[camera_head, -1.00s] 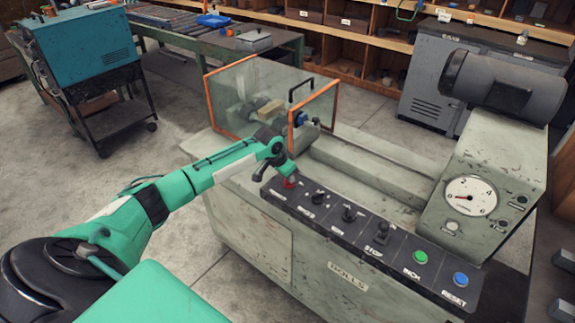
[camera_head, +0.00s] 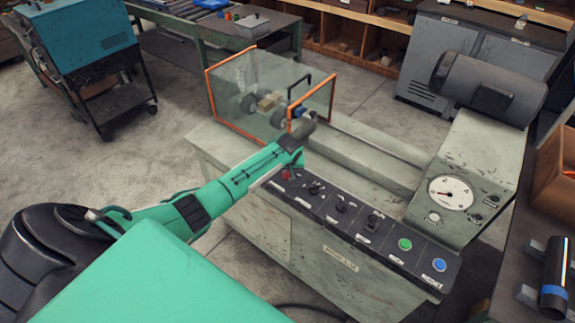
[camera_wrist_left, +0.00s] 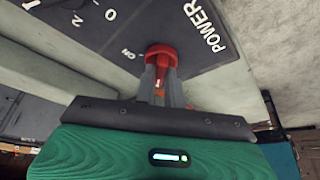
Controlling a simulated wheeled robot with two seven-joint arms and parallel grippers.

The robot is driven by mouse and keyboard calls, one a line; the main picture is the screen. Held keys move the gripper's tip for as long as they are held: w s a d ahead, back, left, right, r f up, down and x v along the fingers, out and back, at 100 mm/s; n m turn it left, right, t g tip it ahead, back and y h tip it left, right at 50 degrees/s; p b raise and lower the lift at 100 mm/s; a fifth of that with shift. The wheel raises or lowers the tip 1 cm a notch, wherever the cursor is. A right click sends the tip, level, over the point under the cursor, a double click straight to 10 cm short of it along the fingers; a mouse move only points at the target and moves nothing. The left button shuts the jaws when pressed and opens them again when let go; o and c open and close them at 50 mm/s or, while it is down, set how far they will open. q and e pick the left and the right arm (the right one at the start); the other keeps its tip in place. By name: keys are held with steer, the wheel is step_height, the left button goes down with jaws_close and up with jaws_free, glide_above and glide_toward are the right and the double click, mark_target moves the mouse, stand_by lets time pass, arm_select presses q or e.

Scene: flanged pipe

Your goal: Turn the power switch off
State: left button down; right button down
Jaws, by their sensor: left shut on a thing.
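The power switch is a red knob (camera_wrist_left: 161,57) on the dark control panel, with the words POWER and ON printed near it in the left wrist view. In the head view the red switch (camera_head: 286,173) sits at the far left end of the panel, partly hidden by my green arm. My left gripper (camera_wrist_left: 162,84) is at the switch, its two grey fingers shut on the red handle. In the head view the fingers are mostly hidden behind the wrist. My right gripper is not in view.
The control panel (camera_head: 327,218) runs along the front of the grey-green machine, with black selector knobs, a green button (camera_head: 405,244) and a blue button (camera_head: 439,265). A clear guard with orange edges (camera_head: 289,119) stands behind the switch. A round gauge (camera_head: 450,193) is at the right.

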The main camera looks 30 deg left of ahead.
arm_select(q)
steer(key=shift+n, duration=0.6)
steer(key=shift+y+p, duration=0.3)
steer(key=c, duration=1.5)
jaws_free()
steer(key=b+v, duration=0.2)
steer(key=v, duration=1.1)
steer(key=shift+d+r, duration=0.1)
steer(key=shift+r, duration=0.35)
steer(key=shift+f, duration=0.1)
